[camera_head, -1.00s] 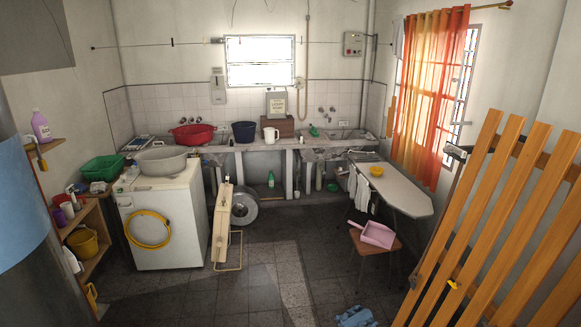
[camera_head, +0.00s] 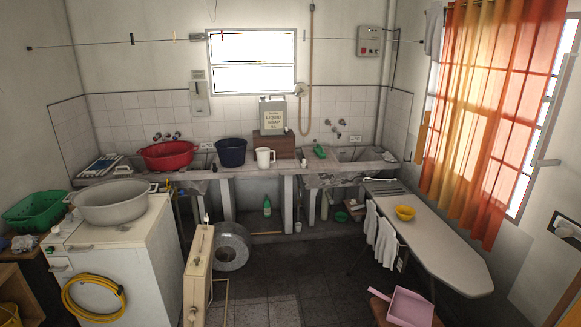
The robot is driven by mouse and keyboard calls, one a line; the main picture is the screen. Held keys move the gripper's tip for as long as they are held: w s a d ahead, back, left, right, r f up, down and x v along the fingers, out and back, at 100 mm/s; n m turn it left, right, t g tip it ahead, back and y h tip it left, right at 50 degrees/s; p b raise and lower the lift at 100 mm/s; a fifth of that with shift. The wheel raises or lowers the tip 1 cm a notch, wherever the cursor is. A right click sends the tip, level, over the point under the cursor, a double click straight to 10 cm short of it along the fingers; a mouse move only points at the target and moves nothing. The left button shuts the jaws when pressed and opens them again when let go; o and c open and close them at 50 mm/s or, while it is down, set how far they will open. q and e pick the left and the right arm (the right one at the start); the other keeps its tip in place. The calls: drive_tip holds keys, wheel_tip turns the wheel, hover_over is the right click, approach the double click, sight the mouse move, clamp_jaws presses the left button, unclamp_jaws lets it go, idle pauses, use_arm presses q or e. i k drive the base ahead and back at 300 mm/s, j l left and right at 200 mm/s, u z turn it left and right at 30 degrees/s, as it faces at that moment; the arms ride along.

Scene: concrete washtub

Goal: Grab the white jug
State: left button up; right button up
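The white jug (camera_head: 265,158) stands upright on the concrete washtub counter (camera_head: 236,172) at the back wall, near the middle of the view. Its handle is on the right side. It stands just right of a dark blue bucket (camera_head: 231,152) and in front of a wooden box (camera_head: 274,145) that carries a liquid soap can (camera_head: 273,115). Neither of my grippers shows in the view, and nothing touches the jug except the counter.
A washing machine (camera_head: 124,258) with a grey basin (camera_head: 112,203) stands front left. A beige folded heater-like panel (camera_head: 199,272) and a metal drum (camera_head: 232,247) are on the floor. An ironing board (camera_head: 435,247) and a chair with a pink dustpan (camera_head: 409,307) stand right. Dark floor (camera_head: 300,275) between is clear.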

sight(263, 154)
drive_tip(key=i, duration=4.45)
